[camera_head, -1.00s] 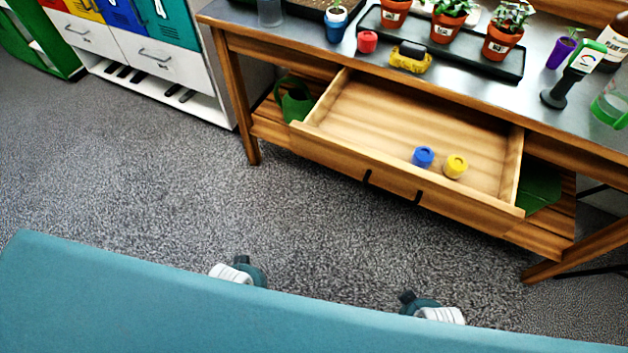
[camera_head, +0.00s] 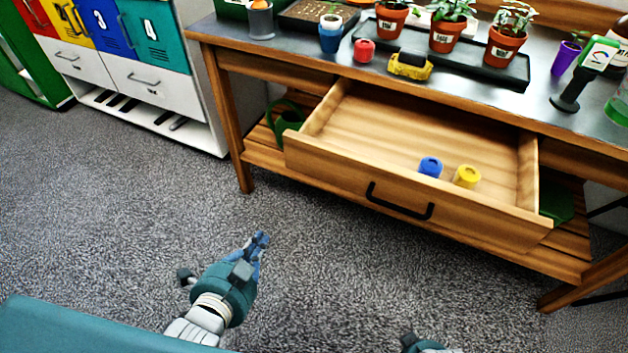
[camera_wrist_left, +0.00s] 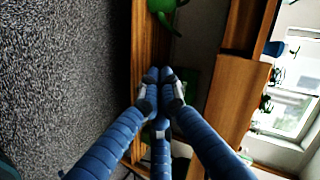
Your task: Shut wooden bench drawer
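The wooden bench drawer (camera_head: 335,166) is pulled well out from the bench (camera_head: 290,62). Its black handle (camera_head: 400,207) is on the front panel. Inside lie a blue cap-like piece (camera_head: 430,167) and a yellow one (camera_head: 467,176). My left gripper (camera_head: 262,240) is in front of and below the drawer, left of the handle, apart from it. In the left wrist view its fingers (camera_wrist_left: 160,76) are together with nothing between them. Of my right arm only a small part shows at the bottom edge; its fingers are hidden.
Potted plants (camera_head: 447,32), a red piece (camera_head: 364,50) and a yellow-black block (camera_head: 411,66) stand on the benchtop. A green watering can (camera_head: 289,121) sits on the lower shelf. A locker cabinet (camera_head: 150,85) stands left. The carpet before the drawer is clear.

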